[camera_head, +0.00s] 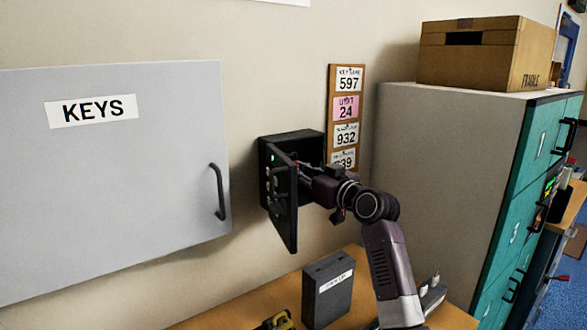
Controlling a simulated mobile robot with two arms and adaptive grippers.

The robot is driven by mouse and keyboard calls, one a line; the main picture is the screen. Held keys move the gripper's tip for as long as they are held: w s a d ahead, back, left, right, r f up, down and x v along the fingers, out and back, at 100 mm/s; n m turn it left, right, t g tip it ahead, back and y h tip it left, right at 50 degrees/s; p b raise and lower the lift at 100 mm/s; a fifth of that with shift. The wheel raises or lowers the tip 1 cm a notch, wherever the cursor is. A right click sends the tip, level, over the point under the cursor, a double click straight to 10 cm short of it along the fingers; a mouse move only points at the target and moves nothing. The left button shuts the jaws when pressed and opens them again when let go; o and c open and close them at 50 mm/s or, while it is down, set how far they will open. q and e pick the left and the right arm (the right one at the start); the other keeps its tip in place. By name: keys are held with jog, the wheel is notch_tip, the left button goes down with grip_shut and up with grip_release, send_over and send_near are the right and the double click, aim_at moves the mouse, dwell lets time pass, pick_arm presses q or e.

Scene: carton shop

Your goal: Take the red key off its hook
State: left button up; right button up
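No red key or hook shows in the head view. A small black wall box (296,143) has its door (292,212) swung open, with a green light (273,158) on it. My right gripper (304,172) points left into the box opening, behind the open door. Its fingertips are small and partly hidden, so I cannot tell whether they hold anything. A large grey cabinet (110,190) labelled KEYS, with a dark handle (217,192), is on the wall at the left. Its inside is not visible. My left gripper is out of view.
A wooden table (240,312) below bears a dark grey labelled box (327,291). A board with number cards (345,120) hangs behind my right arm. A tall cabinet with teal drawers (450,170) stands close at the right, with a cardboard box (480,55) on top.

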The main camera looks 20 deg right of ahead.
jog(key=v, duration=0.6)
jog(key=shift+s, duration=0.3)
dwell(0.4)
